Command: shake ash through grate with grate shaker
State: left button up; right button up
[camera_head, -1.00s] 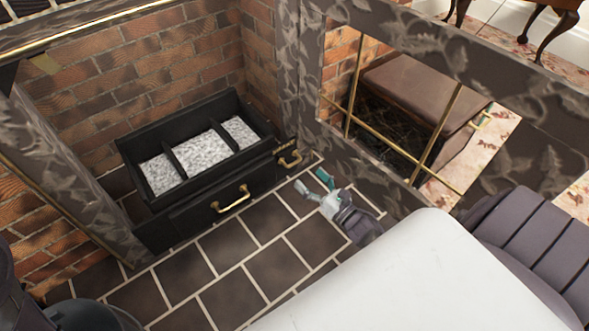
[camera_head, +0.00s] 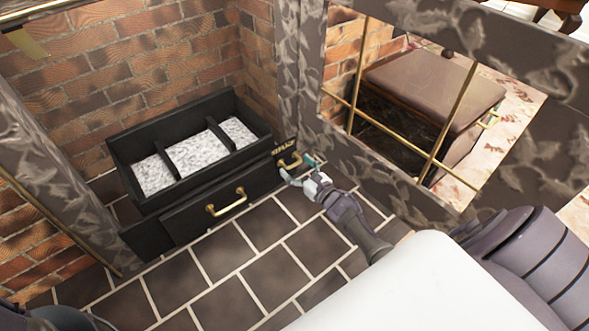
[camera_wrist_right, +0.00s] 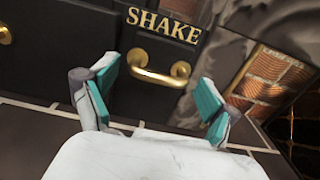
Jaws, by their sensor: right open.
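The black grate box (camera_head: 130,165) stands in the brick fireplace with grey-white ash (camera_head: 195,155) in its open, divided top. A small black panel at its right end carries the gold word SHAKE (camera_wrist_right: 163,25) and a brass handle (camera_head: 290,161), the grate shaker. In the right wrist view the brass handle (camera_wrist_right: 160,70) lies between and beyond my fingertips. My right gripper (camera_head: 298,172) is open, with teal pads (camera_wrist_right: 155,90) on either side of the handle. My left gripper is not in view.
A second brass handle (camera_head: 226,203) is on the drawer front to the left. The dark tiled floor (camera_head: 240,270) in front is clear. A marble surround (camera_head: 310,110) and a brass-barred opening (camera_head: 400,120) stand close on the right.

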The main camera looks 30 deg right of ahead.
jog(key=shift+w, duration=0.55)
jog(key=c, duration=1.5)
jog(key=s+p, duration=0.1)
jog(key=s, duration=0.4)
jog(key=shift+s+d+f, duration=0.1)
jog(key=shift+s, duration=0.1)
